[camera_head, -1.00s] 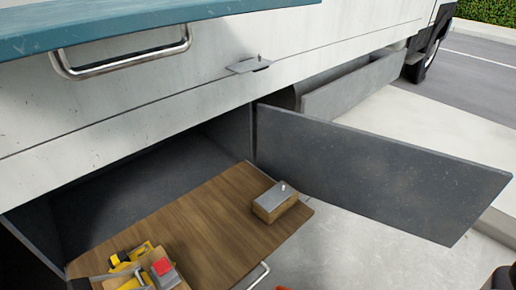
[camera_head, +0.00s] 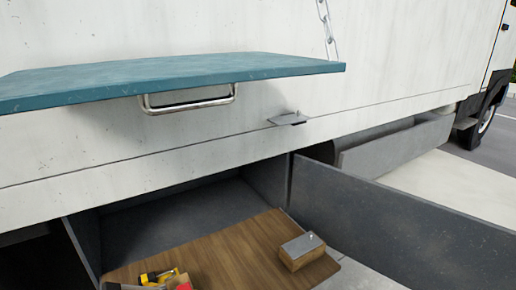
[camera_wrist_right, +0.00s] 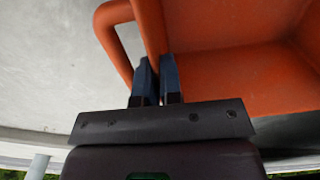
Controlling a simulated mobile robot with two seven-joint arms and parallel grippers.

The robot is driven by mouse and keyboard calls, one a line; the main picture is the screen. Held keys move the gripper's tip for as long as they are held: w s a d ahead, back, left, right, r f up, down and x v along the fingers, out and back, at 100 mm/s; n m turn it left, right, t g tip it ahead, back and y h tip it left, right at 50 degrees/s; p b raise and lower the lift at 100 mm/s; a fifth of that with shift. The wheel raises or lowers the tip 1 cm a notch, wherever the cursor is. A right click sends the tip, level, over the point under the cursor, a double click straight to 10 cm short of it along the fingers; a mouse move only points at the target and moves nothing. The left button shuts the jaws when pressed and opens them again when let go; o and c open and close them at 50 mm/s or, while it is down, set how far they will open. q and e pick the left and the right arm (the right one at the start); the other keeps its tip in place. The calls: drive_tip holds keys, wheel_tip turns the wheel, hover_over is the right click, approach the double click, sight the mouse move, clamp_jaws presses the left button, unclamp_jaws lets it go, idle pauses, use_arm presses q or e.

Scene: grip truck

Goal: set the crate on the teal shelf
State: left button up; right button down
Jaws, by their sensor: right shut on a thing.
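The teal shelf (camera_head: 170,80) is folded out from the white truck side in the head view. It is level, and the part of its top that shows is bare. A metal handle hangs under its front edge. The orange crate (camera_wrist_right: 240,80) fills the upper right of the right wrist view; the head view does not show it. My right gripper (camera_wrist_right: 158,75) is shut on the crate's orange handle bar. How the crate is tilted and what is in it cannot be told. My left gripper is in neither view.
Below the shelf, an open bay holds a wooden board (camera_head: 225,245) with a small wood-and-metal block (camera_head: 302,250) and yellow and red items (camera_head: 160,278). A grey door panel (camera_head: 400,225) swings out to the right. A chain (camera_head: 327,30) hangs by the shelf's right end.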

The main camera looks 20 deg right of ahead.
drive_tip(key=w+a+r+n, duration=0.3)
drive_tip(key=w+a+r, duration=0.2)
drive_tip(key=r, duration=1.4)
drive_tip(key=w+a+r+n, duration=0.4)
drive_tip(key=w+a+r, duration=0.2)
drive_tip(key=r, duration=1.4)
drive_tip(key=w+a+r+n, duration=0.4)
drive_tip(key=w+a+r, duration=0.2)
drive_tip(key=r, duration=1.3)
drive_tip(key=shift+w+a+r, duration=0.15)
drive_tip(key=shift+a+r, duration=0.15)
drive_tip(key=shift+a, duration=0.15)
